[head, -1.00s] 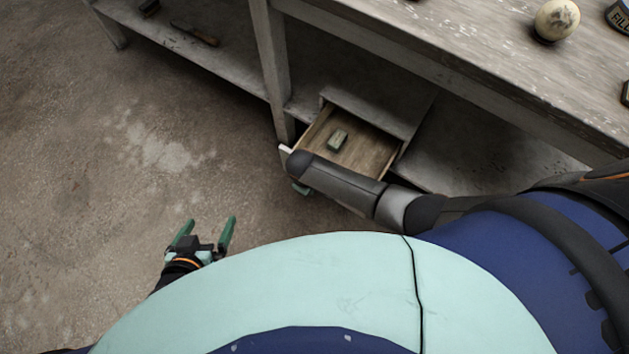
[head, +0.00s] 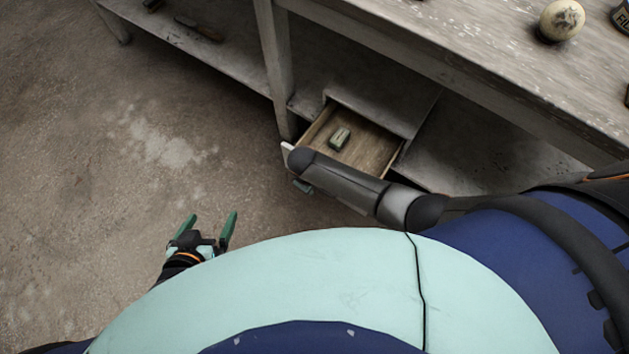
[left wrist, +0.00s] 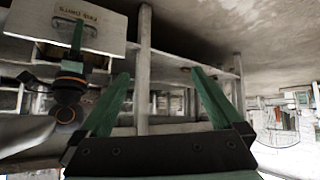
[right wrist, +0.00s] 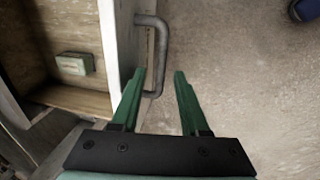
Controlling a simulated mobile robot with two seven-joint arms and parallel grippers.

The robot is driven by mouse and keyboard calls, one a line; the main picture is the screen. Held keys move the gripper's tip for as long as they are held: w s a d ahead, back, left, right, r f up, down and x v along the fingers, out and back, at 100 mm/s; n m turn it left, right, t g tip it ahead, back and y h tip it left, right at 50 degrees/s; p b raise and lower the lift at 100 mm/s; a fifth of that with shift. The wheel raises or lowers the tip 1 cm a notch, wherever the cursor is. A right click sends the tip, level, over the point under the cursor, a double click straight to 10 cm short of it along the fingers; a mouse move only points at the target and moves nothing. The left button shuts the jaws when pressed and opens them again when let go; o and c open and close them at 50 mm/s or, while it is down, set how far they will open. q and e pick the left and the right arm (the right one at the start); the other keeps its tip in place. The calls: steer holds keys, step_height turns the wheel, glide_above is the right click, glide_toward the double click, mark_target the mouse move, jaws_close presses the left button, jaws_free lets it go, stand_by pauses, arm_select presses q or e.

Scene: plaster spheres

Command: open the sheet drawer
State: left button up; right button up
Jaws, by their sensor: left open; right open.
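The drawer (head: 372,152) under the bench stands pulled out, with a small green box (head: 340,138) inside. In the right wrist view, its pale front panel (right wrist: 119,45) carries a grey U-shaped handle (right wrist: 163,45). My right gripper (right wrist: 158,73) is open at the lower end of this handle, with no firm hold visible. In the head view my right forearm hides most of that gripper and the handle. In the left wrist view, the front panel (left wrist: 112,38) bears a label, upside down. My left gripper (head: 212,215) is open and empty over the floor, away from the drawer.
The worn bench (head: 440,55) has a leg (head: 275,70) just beside the drawer and a low shelf (head: 480,150) to the right. A pale sphere (head: 562,19) sits on the bench top. The concrete floor (head: 90,200) at left is clear.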

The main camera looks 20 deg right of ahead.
step_height(320, 180, up, 12)
steer(key=s+a+p, duration=0.1)
steer(key=p, duration=0.4)
steer(key=shift+s+a, duration=0.15)
steer(key=shift+a, duration=0.2)
steer(key=shift+f, duration=0.1)
steer(key=shift+s, duration=0.1)
